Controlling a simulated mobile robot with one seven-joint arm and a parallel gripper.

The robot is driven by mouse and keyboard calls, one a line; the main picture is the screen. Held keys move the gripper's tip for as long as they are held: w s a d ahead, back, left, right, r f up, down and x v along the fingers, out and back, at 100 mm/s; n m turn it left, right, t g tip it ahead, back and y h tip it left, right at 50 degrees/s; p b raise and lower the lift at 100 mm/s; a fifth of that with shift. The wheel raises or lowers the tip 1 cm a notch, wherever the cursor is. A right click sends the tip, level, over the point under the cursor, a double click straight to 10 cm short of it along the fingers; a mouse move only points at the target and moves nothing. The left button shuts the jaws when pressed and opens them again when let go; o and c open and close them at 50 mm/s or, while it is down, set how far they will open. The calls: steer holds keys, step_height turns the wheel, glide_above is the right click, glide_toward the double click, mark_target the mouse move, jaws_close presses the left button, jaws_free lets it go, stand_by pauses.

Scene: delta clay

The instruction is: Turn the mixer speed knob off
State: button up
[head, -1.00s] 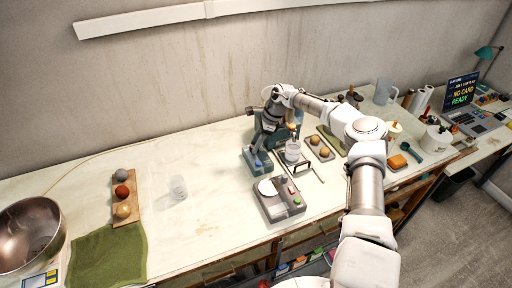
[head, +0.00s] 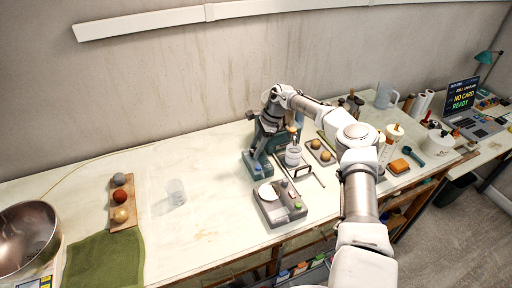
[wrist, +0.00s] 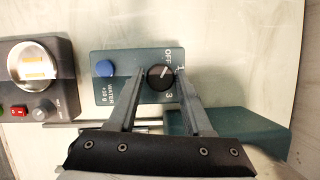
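The mixer's teal control panel (wrist: 130,62) is in the wrist view, with a round black speed knob (wrist: 158,78) and a blue button (wrist: 105,68). The knob's white pointer slants up and right, toward the marks near OFF and 1; the exact mark is hard to tell. My gripper (wrist: 159,72) has one finger on each side of the knob. Small gaps seem to show between the fingertips and the knob, and contact is unclear. In the head view the mixer (head: 252,163) stands at the table's middle, partly hidden by my arm.
A grey scale (head: 283,212) with a round pan stands close in front of the mixer and also shows in the wrist view (wrist: 58,75). A wire stand and white cup (head: 292,157) are right of the mixer. A clear glass (head: 176,192) stands left, with open tabletop between.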

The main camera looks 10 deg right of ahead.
steer(key=shift+o, duration=1.4)
steer(key=shift+r, duration=0.1)
steer(key=shift+r, duration=0.3)
steer(key=v, duration=0.1)
steer(key=b+v, duration=0.1)
steer(key=v, duration=0.2)
steer(key=shift+s+a+r, duration=0.1)
steer(key=shift+s+r, duration=0.05)
steer(key=shift+s, duration=0.2)
steer(key=s+d+r+b, duration=0.1)
steer(key=s+d+r, duration=0.4)
steer(key=d, duration=0.3)
steer(key=shift+s+d+r, duration=0.3)
steer(key=shift+r, duration=0.35)
